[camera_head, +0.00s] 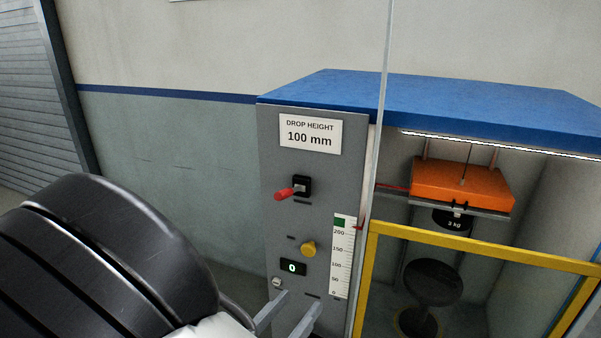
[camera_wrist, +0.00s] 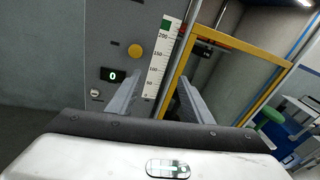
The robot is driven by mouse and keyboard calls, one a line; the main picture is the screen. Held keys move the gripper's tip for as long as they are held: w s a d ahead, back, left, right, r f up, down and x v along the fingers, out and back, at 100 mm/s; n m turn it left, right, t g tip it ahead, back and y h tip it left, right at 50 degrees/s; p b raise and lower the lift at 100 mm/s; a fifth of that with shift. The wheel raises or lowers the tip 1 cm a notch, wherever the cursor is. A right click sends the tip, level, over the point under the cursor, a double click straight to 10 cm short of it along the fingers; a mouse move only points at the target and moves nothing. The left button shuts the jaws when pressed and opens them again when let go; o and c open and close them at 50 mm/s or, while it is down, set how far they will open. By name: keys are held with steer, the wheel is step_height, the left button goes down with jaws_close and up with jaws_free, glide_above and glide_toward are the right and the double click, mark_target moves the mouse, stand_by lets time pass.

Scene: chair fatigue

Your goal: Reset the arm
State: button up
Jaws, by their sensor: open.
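My gripper (camera_head: 290,315) shows at the bottom of the head view, in front of the lower part of the grey machine panel (camera_head: 330,185). Its two grey fingers are apart with nothing between them. The panel has a red-handled lever (camera_head: 285,194), a yellow knob (camera_head: 308,249), a counter reading 0 (camera_head: 294,267) and a small pale button (camera_head: 277,284). A sign (camera_head: 310,134) reads "DROP HEIGHT 100 mm".
A yellow-framed guard (camera_head: 480,243) stands right of the panel. Behind it are an orange block (camera_head: 462,184), a 3 kg weight (camera_head: 453,222) and a dark round seat (camera_head: 433,282). A blue top (camera_head: 450,105) covers the machine. Green and blue objects (camera_wrist: 272,120) stand at right in the wrist view.

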steer(key=s+d+r+m+g, duration=0.1)
steer(key=s+d+m+g, duration=0.1)
steer(key=d+m+g, duration=0.3)
steer(key=s+d+r+m+g+y, duration=0.1)
steer(key=s+d+m+g, duration=0.25)
steer(key=d+m, duration=0.3)
steer(key=s+d+r+m+g, duration=0.1)
steer(key=d+m+g, duration=0.4)
steer(key=m, duration=0.2)
step_height(320, 180, up, 12)
steer(key=s+m+t+y+p, duration=0.1)
steer(key=m+t+y, duration=0.3)
steer(key=m, duration=0.9)
steer(key=s+y, duration=0.1)
steer(key=y, duration=0.2)
steer(key=shift+a+p, duration=0.15)
steer(key=shift+p, duration=0.2)
steer(key=shift+f, duration=0.1)
